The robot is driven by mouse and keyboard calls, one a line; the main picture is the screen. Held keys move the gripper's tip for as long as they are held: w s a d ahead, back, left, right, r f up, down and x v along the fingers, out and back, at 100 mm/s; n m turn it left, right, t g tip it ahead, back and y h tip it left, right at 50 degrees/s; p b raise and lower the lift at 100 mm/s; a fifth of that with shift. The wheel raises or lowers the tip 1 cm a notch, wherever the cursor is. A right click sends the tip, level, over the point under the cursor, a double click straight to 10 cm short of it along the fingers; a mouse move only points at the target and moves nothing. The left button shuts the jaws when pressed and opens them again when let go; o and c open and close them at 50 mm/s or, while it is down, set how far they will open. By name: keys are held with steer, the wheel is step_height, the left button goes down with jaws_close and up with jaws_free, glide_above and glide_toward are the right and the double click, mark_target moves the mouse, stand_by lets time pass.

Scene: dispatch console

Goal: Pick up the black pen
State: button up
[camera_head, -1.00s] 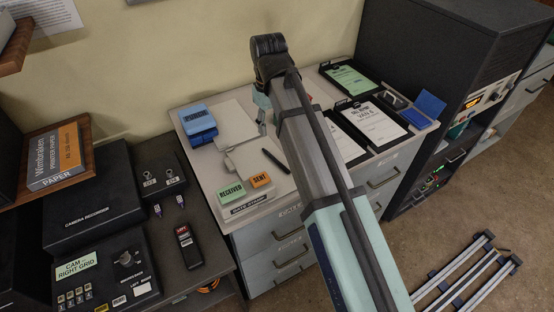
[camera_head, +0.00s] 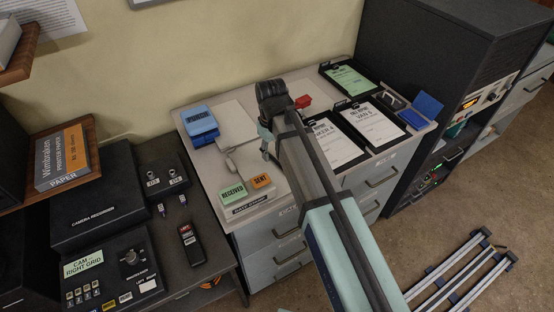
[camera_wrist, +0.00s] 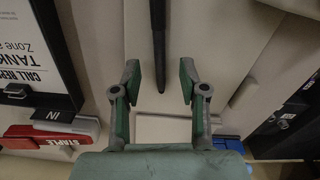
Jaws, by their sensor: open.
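The black pen (camera_wrist: 158,40) is a thin dark stick on the light desk top in the wrist view. It runs down from the top edge, and its lower end lies between my gripper's two fingers. My gripper (camera_wrist: 160,80) is open, with a finger on each side of the pen and a gap on both sides. I cannot tell its exact height above the pen. In the head view, my gripper (camera_head: 267,148) is over the desk, right of the stamps, and the pen is hidden behind my arm.
Clipboards (camera_head: 337,143) lie on the right of the desk (camera_head: 178,122). A red stapler (camera_wrist: 40,136) is at lower left in the wrist view. RECEIVED (camera_head: 232,191) and SENT (camera_head: 261,181) stamps stand at the front. A blue punch (camera_head: 199,124) is at the back left.

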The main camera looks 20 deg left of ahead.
steer(key=shift+f, duration=0.7)
jaws_close()
steer(key=shift+r, duration=0.15)
